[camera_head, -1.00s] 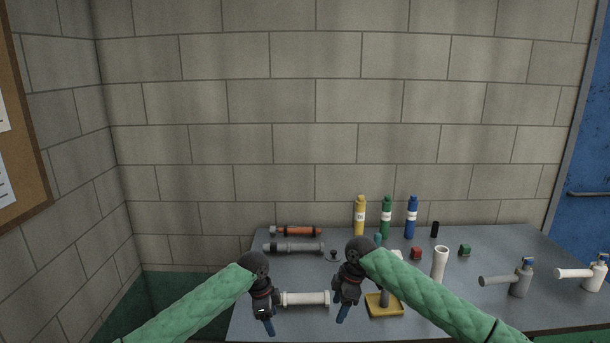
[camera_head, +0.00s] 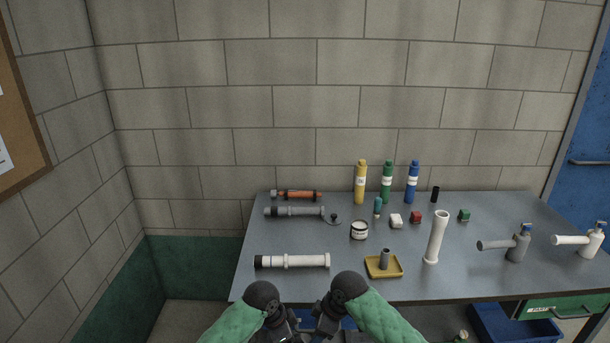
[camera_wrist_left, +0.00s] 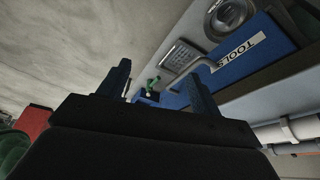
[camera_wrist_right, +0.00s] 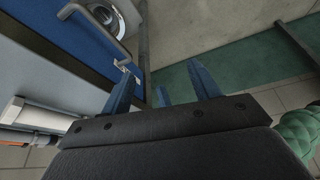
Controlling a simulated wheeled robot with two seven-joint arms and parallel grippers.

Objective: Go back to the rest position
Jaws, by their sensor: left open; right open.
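My two arms are drawn in at the bottom middle of the head view, in front of the near edge of the grey table (camera_head: 300,238). My grippers' fingers are not clear there. In the left wrist view, my left gripper (camera_wrist_left: 157,85) has its two blue fingers apart with nothing held between them. In the right wrist view, my right gripper (camera_wrist_right: 162,88) also has its fingers apart and holds nothing. A short blue piece shows between the right fingers, farther off; I cannot tell what it is.
On the table are a white tube (camera_head: 305,261) lying flat, a yellow tray (camera_head: 373,274) with a grey upright piece, an upright white pipe (camera_head: 436,240), a jar (camera_head: 359,231) and several bottles at the back. A blue bin (camera_head: 492,326) and green drawer (camera_head: 560,309) are at lower right.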

